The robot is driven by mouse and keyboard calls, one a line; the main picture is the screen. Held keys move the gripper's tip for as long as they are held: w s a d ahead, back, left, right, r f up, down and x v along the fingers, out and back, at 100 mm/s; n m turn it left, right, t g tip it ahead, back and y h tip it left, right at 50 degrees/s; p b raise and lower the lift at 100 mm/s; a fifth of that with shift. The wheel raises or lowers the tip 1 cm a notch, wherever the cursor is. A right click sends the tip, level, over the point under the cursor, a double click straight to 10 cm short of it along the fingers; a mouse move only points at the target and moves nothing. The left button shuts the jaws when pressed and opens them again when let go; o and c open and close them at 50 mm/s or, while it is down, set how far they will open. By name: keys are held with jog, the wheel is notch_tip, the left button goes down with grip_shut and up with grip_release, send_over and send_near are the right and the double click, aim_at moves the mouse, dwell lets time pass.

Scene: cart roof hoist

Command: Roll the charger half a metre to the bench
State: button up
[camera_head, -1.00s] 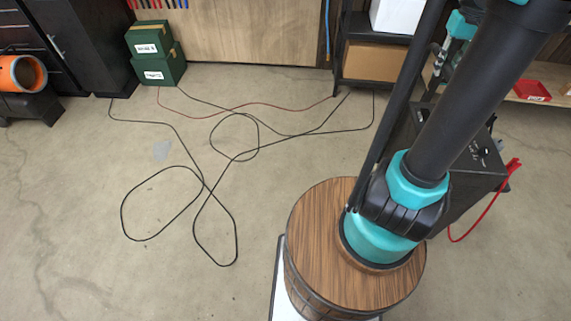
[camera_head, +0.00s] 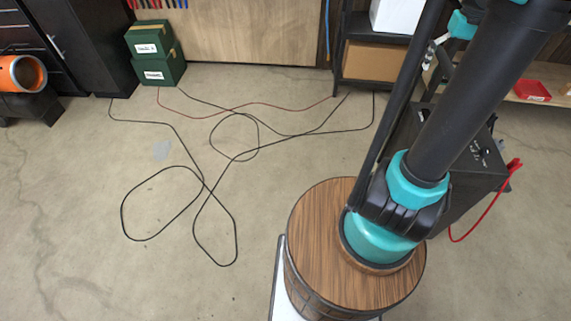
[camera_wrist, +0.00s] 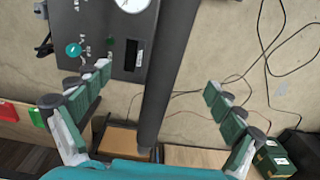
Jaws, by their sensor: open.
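The charger (camera_head: 486,150) is a dark box with a sloped control panel at the right of the head view, partly hidden behind my arm. A red cable with a red clamp (camera_head: 514,165) hangs at its right side. In the wrist view its panel (camera_wrist: 98,25) shows a round gauge and a teal knob. My gripper (camera_wrist: 156,79) is open, with green-padded fingers spread wide. A thick dark bar (camera_wrist: 168,75) runs between the fingers in the picture, touching neither. I cannot tell whether it is the charger's handle. A wooden bench-like surface (camera_head: 500,97) shows at the right.
Black and red cables (camera_head: 225,205) lie looped across the floor. A round wooden barrel-like drum (camera_head: 320,230) stands in front. Green boxes (camera_head: 158,68) and an orange round device (camera_head: 22,73) are at the back left. A shelf (camera_head: 365,85) holds a cardboard box.

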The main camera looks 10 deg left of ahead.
jog(key=shift+r, duration=0.1)
dwell(0.5)
jog(key=shift+r, duration=4.4)
jog(key=shift+s, duration=0.1)
